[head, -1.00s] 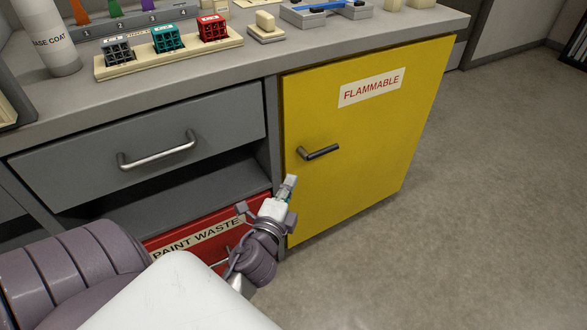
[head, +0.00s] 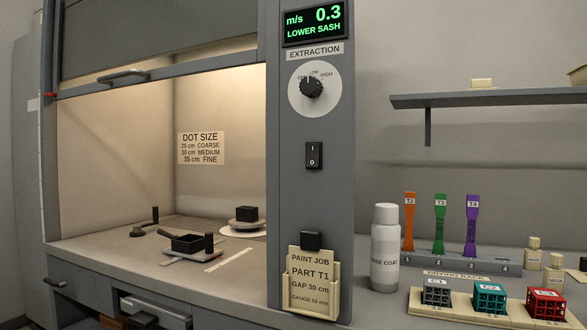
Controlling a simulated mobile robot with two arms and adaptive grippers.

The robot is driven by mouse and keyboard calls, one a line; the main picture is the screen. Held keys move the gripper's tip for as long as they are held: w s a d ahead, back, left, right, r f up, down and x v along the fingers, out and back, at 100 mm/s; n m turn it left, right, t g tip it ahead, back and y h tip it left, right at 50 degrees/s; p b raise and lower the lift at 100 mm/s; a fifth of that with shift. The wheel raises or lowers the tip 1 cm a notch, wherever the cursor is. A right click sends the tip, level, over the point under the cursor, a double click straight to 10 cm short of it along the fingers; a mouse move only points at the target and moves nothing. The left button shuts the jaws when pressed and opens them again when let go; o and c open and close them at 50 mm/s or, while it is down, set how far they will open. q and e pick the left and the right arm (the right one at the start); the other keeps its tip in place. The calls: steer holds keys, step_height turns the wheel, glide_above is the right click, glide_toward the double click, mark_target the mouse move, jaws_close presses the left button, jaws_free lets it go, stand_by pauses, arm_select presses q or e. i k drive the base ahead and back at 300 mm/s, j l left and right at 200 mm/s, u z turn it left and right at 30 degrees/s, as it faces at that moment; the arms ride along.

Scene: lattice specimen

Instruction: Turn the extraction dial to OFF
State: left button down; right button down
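The extraction dial (head: 311,87) is a black knob on a round white plate, on the grey column at the right side of the fume hood. The plate carries the labels OFF at left, LOW at top and HIGH at right. The OFF label is partly covered by the knob. The knob's pointer is too small for me to tell exactly which label it faces. A display (head: 314,23) above it reads 0.3 m/s and LOWER SASH. Neither of my grippers shows in the head view now.
A black rocker switch (head: 314,155) sits below the dial, and a PAINT JOB card (head: 312,283) hangs lower. The hood sash (head: 160,45) is raised. A white BASE COAT bottle (head: 385,250) and a test-piece rack (head: 470,312) stand to the right.

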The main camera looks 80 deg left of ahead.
mark_target(310, 86)
steer(key=u, duration=2.55)
